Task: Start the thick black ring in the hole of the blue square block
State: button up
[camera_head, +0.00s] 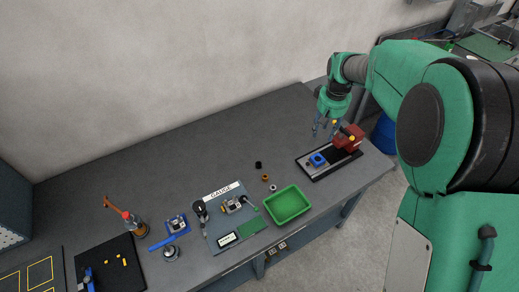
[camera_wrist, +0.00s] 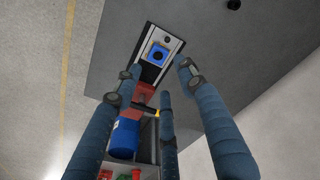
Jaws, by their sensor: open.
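The thick black ring (camera_head: 258,164) stands on the grey table, left of the fixture and apart from my gripper. In the wrist view a dark round thing at the top edge (camera_wrist: 233,4) seems to be this ring. The blue square block (camera_head: 318,160) sits on the black-edged fixture plate and also shows in the wrist view (camera_wrist: 158,57), with a dark round hole in its face. My gripper (camera_head: 323,132) is above the fixture's back side, fingers down. In the wrist view its blue fingers (camera_wrist: 160,72) are spread and empty.
A red press-like part (camera_head: 348,138) stands on the fixture's right. A brown ring (camera_head: 265,177) and a pale ring (camera_head: 273,187) lie near the black one. A green tray (camera_head: 269,209) and a gauge board (camera_head: 219,226) are further left and front. The table's back is clear.

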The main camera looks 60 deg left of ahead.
jog(key=s+a+f+n+p, duration=0.1)
jog(key=s+a+f+n, duration=0.1)
jog(key=s+a+f, duration=0.65)
jog(key=n+h+p, duration=0.1)
jog(key=n, duration=0.1)
send_near(258, 163)
jog(key=shift+w+d+f+g, duration=0.15)
jog(key=shift+w+g, duration=0.25)
jog(key=shift+f, duration=0.1)
jog(key=shift+f+b, duration=1.05)
jog(key=shift+f, duration=1.1)
jog(key=shift+f+b, duration=0.35)
jog(key=shift+f, duration=0.05)
jog(key=shift+f+b, duration=0.8)
jog(key=shift+f, duration=0.55)
jog(key=shift+c, duration=0.2)
